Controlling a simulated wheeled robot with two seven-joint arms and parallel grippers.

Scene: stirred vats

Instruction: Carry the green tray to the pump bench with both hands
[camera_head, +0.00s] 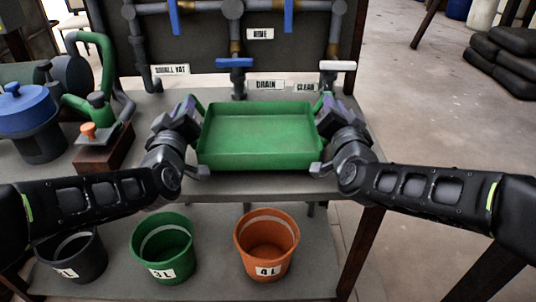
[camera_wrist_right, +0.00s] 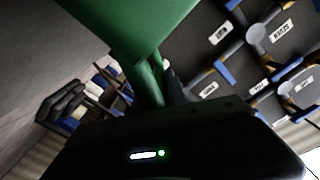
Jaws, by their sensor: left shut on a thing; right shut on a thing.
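The green tray (camera_head: 260,137) is an empty, shallow rectangular tray at the middle of the head view, over or on the grey bench top (camera_head: 300,187); I cannot tell whether it touches the bench. My left gripper (camera_head: 200,106) is shut on the tray's left side, and my right gripper (camera_head: 322,104) is shut on its right side. The fingertips are partly hidden by the wrists. In the right wrist view the green tray (camera_wrist_right: 130,25) fills the top, with a green handle-like part running down to the gripper, whose fingers are dark and hard to see.
Behind the tray are pipes with a blue valve handle (camera_head: 235,63) and a white one (camera_head: 338,66). A blue-lidded pot (camera_head: 27,108) and a pump with an orange knob (camera_head: 88,130) stand left. Black, green (camera_head: 162,248) and orange (camera_head: 266,246) buckets stand below. Open floor lies right.

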